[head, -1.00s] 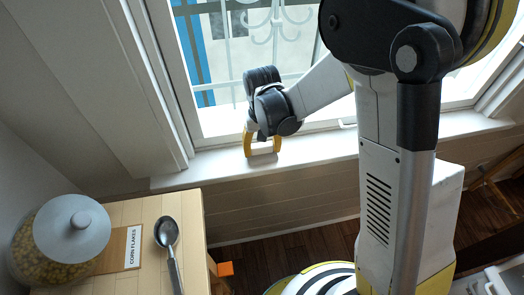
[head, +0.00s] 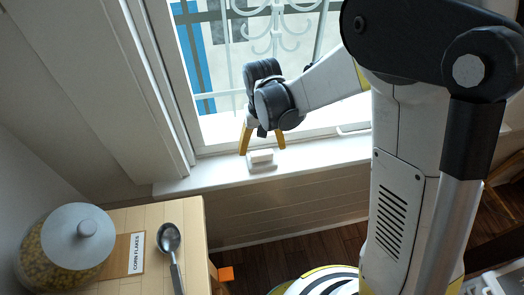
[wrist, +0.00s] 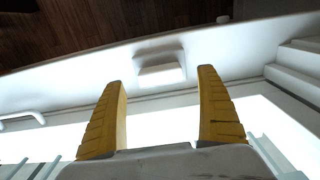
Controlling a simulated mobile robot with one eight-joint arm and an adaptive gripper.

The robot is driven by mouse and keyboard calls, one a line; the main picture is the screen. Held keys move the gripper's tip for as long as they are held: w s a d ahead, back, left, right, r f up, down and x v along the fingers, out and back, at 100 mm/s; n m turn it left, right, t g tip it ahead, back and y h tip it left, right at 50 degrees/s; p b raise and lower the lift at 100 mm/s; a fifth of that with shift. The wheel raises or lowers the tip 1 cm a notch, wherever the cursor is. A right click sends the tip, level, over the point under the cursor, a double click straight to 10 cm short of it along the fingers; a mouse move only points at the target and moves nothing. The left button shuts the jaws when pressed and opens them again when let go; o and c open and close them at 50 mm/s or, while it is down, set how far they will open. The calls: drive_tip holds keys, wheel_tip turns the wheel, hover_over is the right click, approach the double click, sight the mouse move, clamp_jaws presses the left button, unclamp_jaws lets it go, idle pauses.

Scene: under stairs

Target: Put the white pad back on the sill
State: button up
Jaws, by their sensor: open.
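The white pad (head: 262,156) is a small block lying on the white window sill (head: 330,156), on what looks like a slightly larger pale base. In the wrist view the pad (wrist: 160,72) sits on the sill (wrist: 80,82), just beyond my fingertips and between their lines. My gripper (head: 262,149) has two yellow fingers, spread apart with nothing between them. It is on the window side of the pad, and the wrist view shows both fingertips (wrist: 160,78) clear of the pad. The pad's underside is hidden.
A wooden counter (head: 190,210) at lower left holds a jar of corn flakes (head: 65,250), a label card and a spoon (head: 170,245). The window with white scrolled bars stands behind the sill. The sill is clear on both sides of the pad.

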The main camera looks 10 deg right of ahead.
sight(263, 153)
drive_tip(key=s+d+r+t+p, duration=0.1)
drive_tip(key=s+d+r, duration=0.15)
drive_tip(key=r, duration=0.55)
drive_tip(key=s+d+r+t+p, duration=0.1)
drive_tip(key=s+d+r+t, duration=0.15)
drive_tip(key=r, duration=0.55)
drive_tip(key=s+d+r+t, duration=0.3)
drive_tip(key=s+d, duration=0.4)
drive_tip(key=s, duration=0.2)
drive_tip(key=shift+s+d+r+m+t, duration=0.15)
drive_tip(key=shift+d+r+m+t, duration=0.15)
drive_tip(key=shift+r+m+t, duration=0.1)
